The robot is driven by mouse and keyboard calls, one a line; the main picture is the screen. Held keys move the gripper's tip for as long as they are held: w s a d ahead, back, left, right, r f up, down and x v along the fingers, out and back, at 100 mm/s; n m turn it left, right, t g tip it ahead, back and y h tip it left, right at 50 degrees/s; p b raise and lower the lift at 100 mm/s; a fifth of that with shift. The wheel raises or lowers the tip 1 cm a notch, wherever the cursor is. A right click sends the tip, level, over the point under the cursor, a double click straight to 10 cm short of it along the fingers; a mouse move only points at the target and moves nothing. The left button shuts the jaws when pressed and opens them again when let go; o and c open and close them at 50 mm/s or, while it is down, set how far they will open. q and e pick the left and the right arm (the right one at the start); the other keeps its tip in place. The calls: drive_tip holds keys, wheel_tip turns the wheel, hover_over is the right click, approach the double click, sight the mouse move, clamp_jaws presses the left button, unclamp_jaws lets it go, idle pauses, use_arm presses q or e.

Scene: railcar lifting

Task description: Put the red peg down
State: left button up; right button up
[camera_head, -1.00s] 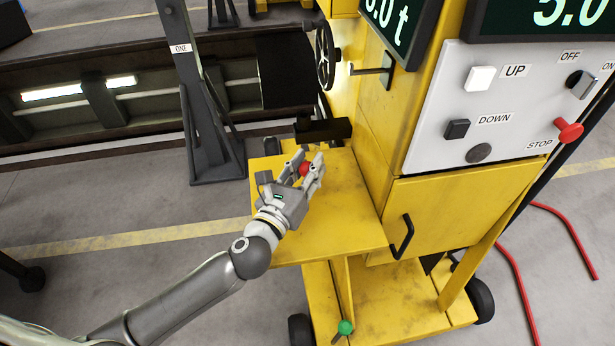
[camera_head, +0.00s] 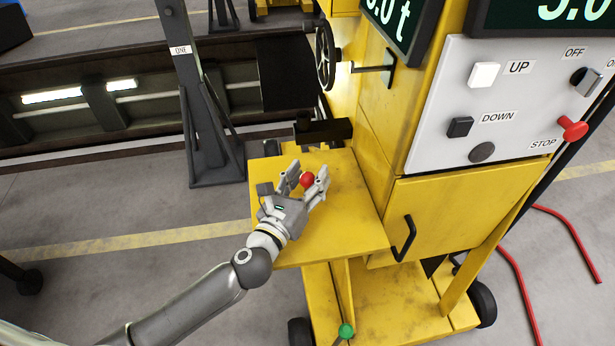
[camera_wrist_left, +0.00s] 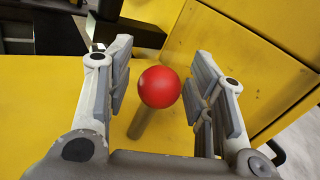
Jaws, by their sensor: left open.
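The red peg (camera_head: 307,180) is on the yellow shelf (camera_head: 350,225) of the machine. In the left wrist view its round red head (camera_wrist_left: 160,87) faces the camera, with a grey-brown shaft below it. My left gripper (camera_head: 304,178) is open around the peg's head. In the left wrist view both fingers stand apart from the peg, with a clear gap on each side. The foot of the shaft shows against the shelf; whether it is lying or standing is hard to tell. My right gripper is not in view.
The yellow cabinet (camera_head: 450,215) with a black handle (camera_head: 404,238) rises right of the shelf. Above it is a panel with UP, DOWN and STOP controls (camera_head: 500,110). A black block (camera_head: 323,131) borders the shelf's far edge. A green-knobbed lever (camera_head: 346,330) stands below the shelf.

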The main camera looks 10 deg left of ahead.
use_arm(q)
drive_tip(key=shift+r, duration=0.15)
drive_tip(key=shift+s, duration=0.15)
drive_tip(key=b+v, duration=0.2)
drive_tip(key=v, duration=0.8)
drive_tip(key=shift+s+a, duration=0.2)
drive_tip(key=shift+s, duration=0.15)
drive_tip(key=shift+s+a, duration=0.1)
drive_tip(key=shift+s, duration=0.35)
